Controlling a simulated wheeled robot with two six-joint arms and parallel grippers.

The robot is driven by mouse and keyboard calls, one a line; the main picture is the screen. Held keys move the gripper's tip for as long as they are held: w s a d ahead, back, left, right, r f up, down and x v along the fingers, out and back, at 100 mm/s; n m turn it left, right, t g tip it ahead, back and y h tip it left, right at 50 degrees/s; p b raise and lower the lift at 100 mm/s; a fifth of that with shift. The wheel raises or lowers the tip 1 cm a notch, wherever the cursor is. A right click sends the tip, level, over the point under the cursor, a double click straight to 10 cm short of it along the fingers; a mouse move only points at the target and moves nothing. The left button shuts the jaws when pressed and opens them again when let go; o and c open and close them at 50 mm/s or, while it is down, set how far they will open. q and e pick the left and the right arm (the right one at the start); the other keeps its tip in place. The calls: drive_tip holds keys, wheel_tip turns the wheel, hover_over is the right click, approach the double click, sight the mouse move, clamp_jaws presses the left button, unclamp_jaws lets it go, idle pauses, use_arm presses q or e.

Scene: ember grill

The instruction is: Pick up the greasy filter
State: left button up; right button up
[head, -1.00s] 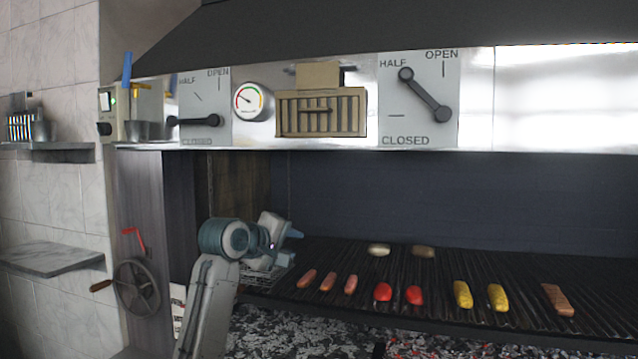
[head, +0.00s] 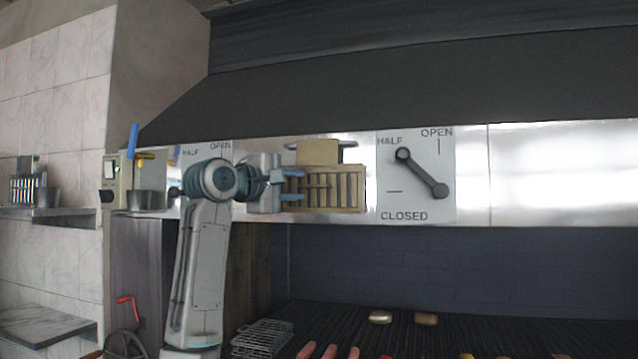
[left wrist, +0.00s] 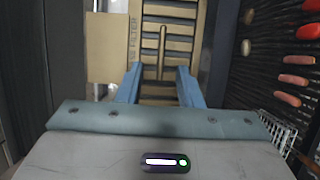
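The greasy filter (head: 350,190) is a tan slatted panel set in the steel hood front, with a bar handle across its middle. It also fills the upper middle of the left wrist view (left wrist: 182,30), where the bar handle (left wrist: 162,52) runs lengthwise. My left gripper (head: 293,186) is raised at the filter's left side, its blue fingers pointing right. In the left wrist view the fingers (left wrist: 160,88) are apart, with nothing between their tips and the handle lying ahead, between their lines. Contact with the filter cannot be told. My right gripper is not in view.
A tan label plate (head: 318,152) sits above the filter. Below, the grill (head: 480,325) holds sausages and other food. A wire rack (head: 262,338) stands at its left.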

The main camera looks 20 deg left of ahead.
sight(311, 186)
use_arm(q)
drive_tip(key=p+x, duration=0.3)
drive_tip(key=x, duration=0.2)
drive_tip(key=shift+d+p, duration=0.35)
drive_tip(key=shift+p, duration=0.05)
drive_tip(key=shift+a, duration=0.1)
drive_tip(key=shift+c, duration=0.2)
drive_tip(key=shift+s, duration=0.1)
clamp_jaws()
